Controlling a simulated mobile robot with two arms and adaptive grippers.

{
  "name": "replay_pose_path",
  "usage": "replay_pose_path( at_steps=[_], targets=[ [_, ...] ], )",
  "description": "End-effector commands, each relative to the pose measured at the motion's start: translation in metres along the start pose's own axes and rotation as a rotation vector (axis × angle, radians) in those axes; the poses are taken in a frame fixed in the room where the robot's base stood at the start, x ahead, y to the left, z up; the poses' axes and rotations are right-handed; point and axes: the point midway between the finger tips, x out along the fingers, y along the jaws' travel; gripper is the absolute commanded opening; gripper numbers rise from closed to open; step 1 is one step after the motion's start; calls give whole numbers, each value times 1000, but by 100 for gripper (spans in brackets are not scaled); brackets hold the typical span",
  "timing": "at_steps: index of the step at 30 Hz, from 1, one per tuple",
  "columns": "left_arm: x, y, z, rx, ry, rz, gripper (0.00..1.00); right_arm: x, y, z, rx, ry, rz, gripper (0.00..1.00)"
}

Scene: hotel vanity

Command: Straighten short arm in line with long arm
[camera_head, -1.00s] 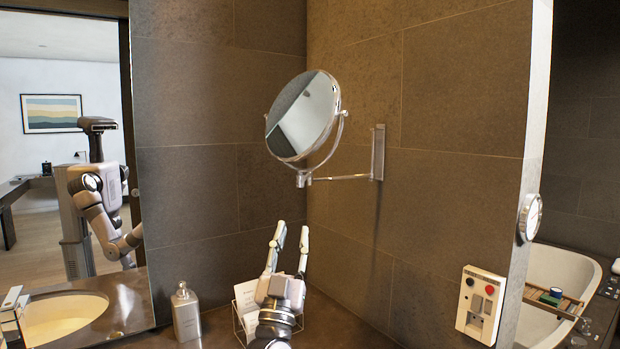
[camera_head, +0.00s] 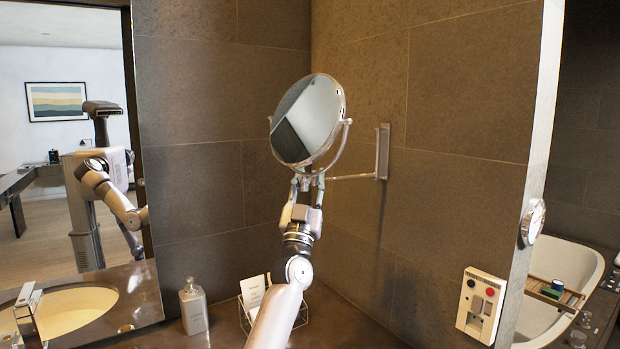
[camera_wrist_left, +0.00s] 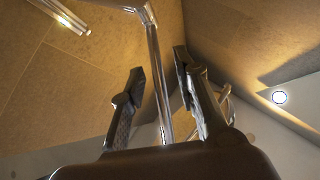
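A round vanity mirror (camera_head: 309,120) hangs in a chrome yoke from a bracket (camera_head: 382,152) on the tiled wall. A thin chrome arm (camera_head: 350,177) runs left from the bracket to below the mirror; its joint and other segment are largely hidden by my gripper. My left gripper (camera_head: 308,180) is raised just under the mirror, pointing up. In the left wrist view my left gripper (camera_wrist_left: 160,85) is open. A chrome rod (camera_wrist_left: 154,65) shows between the fingers, with gaps on both sides; I cannot tell which arm segment it is. My right gripper is not in view.
A metal soap bottle (camera_head: 193,307) and a wire holder with cards (camera_head: 300,316) stand on the counter below. A basin (camera_head: 75,308) is at the left. A wall panel (camera_head: 481,306) and round dial (camera_head: 533,222) are at the right, beyond them a bathtub (camera_head: 560,262).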

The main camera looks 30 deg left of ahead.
Motion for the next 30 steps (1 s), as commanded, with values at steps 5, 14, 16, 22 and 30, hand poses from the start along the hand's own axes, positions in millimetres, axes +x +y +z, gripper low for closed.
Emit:
replay_pose_path(
  at_steps=[5, 14, 16, 22, 30],
  targets=[
    [0, 0, 0, 0, 0, 0, 29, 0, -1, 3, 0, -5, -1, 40],
    [0, 0, 0, -1, 0, 0, 9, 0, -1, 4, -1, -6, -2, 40],
    [-1, 0, 0, -1, 0, 0, 4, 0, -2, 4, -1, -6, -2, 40],
    [-1, 0, 0, -1, 0, 0, 0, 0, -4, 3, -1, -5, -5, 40],
    [-1, 0, 0, -2, 0, 1, 0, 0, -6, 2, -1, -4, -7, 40]
  ],
)
